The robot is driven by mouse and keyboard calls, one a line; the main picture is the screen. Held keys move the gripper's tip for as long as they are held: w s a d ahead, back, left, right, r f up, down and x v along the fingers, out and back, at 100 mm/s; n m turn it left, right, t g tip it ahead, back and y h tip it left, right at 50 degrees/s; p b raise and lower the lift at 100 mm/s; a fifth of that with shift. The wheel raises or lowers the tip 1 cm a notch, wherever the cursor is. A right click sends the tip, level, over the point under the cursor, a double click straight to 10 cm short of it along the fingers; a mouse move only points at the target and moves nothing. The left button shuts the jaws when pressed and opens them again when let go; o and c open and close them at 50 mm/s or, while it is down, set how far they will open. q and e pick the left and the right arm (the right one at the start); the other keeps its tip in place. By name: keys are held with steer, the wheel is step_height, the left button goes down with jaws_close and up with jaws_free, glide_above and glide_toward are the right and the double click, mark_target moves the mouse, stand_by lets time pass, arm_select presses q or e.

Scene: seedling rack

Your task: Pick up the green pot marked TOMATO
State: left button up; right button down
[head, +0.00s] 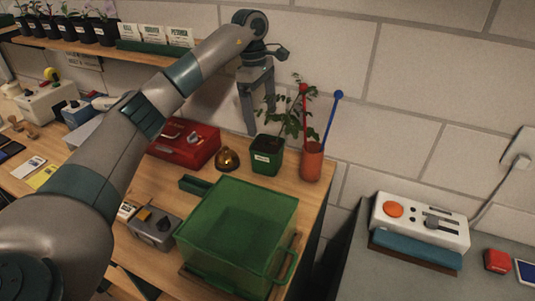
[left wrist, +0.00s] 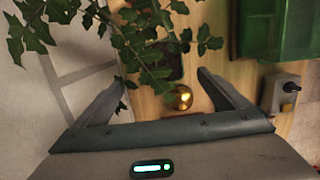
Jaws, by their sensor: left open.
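The green pot (head: 265,162) stands upright near the back edge of the wooden bench, with a leafy plant rising from it. It bears a small pale label, too small to read. My left gripper (head: 260,124) is open and empty, pointing down, above and slightly left of the pot, apart from it. In the left wrist view its open fingers (left wrist: 165,82) show, with the plant's leaves (left wrist: 150,40) above and partly between them. A dark shape behind the leaves may be the pot, but I cannot tell. My right gripper is not in view.
A terracotta cup (head: 312,162) with red and blue sticks stands just right of the pot. A brass bell (head: 228,160) and red case (head: 184,144) are left. A clear green bin (head: 238,235) is in front. The wall (head: 340,90) is close behind.

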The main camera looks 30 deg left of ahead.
mark_target(266, 140)
arm_select(q)
steer(key=shift+d+f+p, duration=0.2)
steer(key=shift+f+p, duration=0.25)
steer(key=shift+f, duration=0.75)
steer(key=f, duration=0.1)
steer(key=f+p, duration=0.1)
steer(key=f, duration=0.1)
steer(key=f+p, duration=0.1)
steer(key=f, duration=0.1)
steer(key=shift+d+f, duration=0.25)
steer(key=shift+d, duration=0.1)
steer(key=shift+f, duration=0.65)
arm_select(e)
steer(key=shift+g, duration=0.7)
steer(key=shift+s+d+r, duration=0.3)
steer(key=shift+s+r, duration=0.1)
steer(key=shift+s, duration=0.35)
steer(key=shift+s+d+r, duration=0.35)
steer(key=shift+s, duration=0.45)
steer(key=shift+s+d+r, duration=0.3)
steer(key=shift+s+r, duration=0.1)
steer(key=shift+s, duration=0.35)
